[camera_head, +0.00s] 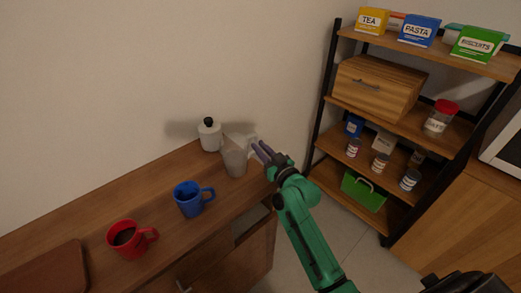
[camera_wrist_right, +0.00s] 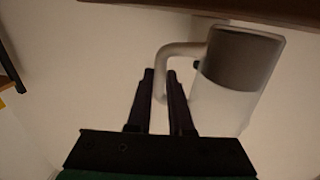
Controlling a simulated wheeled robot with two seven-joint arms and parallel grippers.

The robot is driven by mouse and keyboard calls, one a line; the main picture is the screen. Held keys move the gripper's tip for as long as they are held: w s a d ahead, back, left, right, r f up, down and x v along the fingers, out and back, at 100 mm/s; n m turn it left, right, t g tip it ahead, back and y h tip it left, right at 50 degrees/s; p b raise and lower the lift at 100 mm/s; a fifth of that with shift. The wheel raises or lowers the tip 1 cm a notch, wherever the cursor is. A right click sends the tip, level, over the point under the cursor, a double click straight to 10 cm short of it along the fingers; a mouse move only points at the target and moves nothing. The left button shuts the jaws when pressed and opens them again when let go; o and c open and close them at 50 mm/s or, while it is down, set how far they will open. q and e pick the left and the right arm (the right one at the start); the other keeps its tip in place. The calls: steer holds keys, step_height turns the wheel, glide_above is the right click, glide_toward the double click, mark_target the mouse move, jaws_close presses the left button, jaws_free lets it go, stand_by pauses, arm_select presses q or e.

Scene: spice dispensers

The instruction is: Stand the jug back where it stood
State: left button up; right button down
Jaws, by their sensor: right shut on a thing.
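The pale, translucent jug (camera_head: 235,162) is at the far right end of the wooden counter, near the wall. My right gripper (camera_head: 261,152) is at its right side. In the right wrist view the jug (camera_wrist_right: 230,95) looks pale with a grey-brown part, and its handle (camera_wrist_right: 180,50) reaches the fingertips of my right gripper (camera_wrist_right: 160,76). The fingers are shut on the handle. I cannot tell whether the jug's base touches the counter. My left gripper is not in view.
A white bottle with a black top (camera_head: 209,136) stands just left of the jug. A blue mug (camera_head: 188,200) and a red mug (camera_head: 127,239) stand on the counter (camera_head: 160,183) further left. A shelf unit (camera_head: 400,98) with boxes and jars stands at the right.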

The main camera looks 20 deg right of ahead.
steer(key=shift+f, duration=0.3)
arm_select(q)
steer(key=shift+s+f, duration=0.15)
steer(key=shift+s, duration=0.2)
arm_select(e)
steer(key=c, duration=0.8)
jaws_free()
steer(key=shift+s, duration=0.1)
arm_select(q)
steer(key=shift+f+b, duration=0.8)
arm_select(e)
steer(key=s, duration=0.3)
steer(key=s+d, duration=0.1)
steer(key=s, duration=0.3)
steer(key=s+d, duration=0.1)
steer(key=s, duration=0.3)
steer(key=shift+s+d+r, duration=0.15)
steer(key=shift+s, duration=0.1)
